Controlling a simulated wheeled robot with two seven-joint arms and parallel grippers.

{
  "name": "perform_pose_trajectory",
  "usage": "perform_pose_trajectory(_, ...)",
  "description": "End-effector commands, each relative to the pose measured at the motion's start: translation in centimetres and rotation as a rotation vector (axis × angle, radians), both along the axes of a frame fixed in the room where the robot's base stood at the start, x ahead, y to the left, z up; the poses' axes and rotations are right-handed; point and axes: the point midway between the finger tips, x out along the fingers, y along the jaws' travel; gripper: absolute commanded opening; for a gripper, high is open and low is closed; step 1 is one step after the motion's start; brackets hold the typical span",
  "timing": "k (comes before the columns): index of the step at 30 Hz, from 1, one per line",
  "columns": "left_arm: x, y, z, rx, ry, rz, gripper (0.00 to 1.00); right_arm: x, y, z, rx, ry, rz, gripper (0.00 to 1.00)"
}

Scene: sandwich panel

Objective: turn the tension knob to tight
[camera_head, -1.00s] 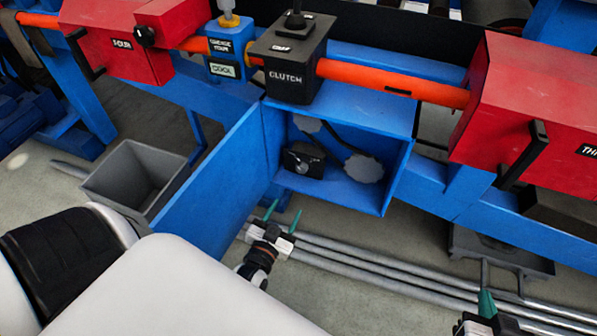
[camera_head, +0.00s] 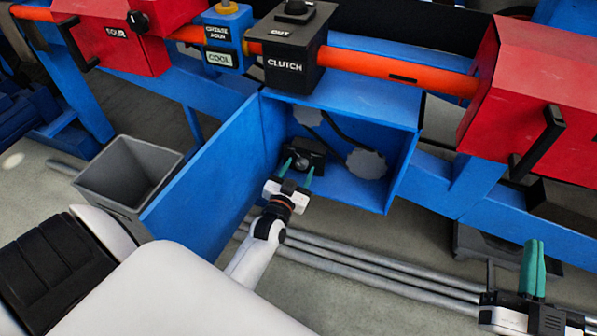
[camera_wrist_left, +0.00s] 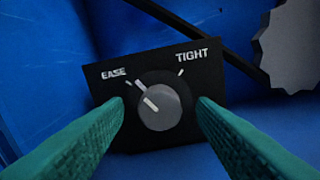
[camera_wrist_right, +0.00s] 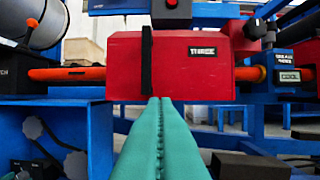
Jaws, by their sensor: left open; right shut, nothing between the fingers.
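The tension knob (camera_wrist_left: 160,103) is a grey round dial on a black box (camera_wrist_left: 190,70) marked EASE on the left and TIGHT on the right. Its white pointer line points up and left, toward EASE. In the head view the black box (camera_head: 311,152) sits inside the open blue cabinet. My left gripper (camera_head: 298,166) is open, with its green fingertips on either side of the knob in the left wrist view (camera_wrist_left: 160,108). I cannot tell whether they touch it. My right gripper (camera_head: 533,245) is shut and empty, low at the right, away from the cabinet.
The blue cabinet (camera_head: 410,170) has its door (camera_head: 205,170) swung open at the left. Two grey discs (camera_head: 366,163) and a dark belt or lever are beside the knob box. The CLUTCH box (camera_head: 290,62) stands above. A grey bin (camera_head: 95,170) is at left.

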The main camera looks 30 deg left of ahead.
Motion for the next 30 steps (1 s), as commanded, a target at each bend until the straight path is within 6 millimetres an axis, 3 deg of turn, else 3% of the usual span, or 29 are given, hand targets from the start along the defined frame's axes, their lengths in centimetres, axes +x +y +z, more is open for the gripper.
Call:
perform_pose_trajectory(11,0.4,0.1,0.0,0.000,0.001,0.000,0.52,-0.1,0.0,0.5,0.008,-0.028,0.001,0.00)
perform_pose_trajectory(19,0.4,0.1,0.0,0.000,0.000,0.000,0.07,-0.1,0.0,0.4,0.008,-0.028,0.001,0.00)
perform_pose_trajectory(26,0.4,0.1,0.1,0.015,0.005,0.000,0.07,0.0,0.0,0.3,0.001,-0.006,0.000,0.00)
perform_pose_trajectory(30,0.4,0.1,0.2,0.053,0.014,0.000,0.07,0.2,-0.2,-1.4,-0.026,0.101,-0.005,0.00)
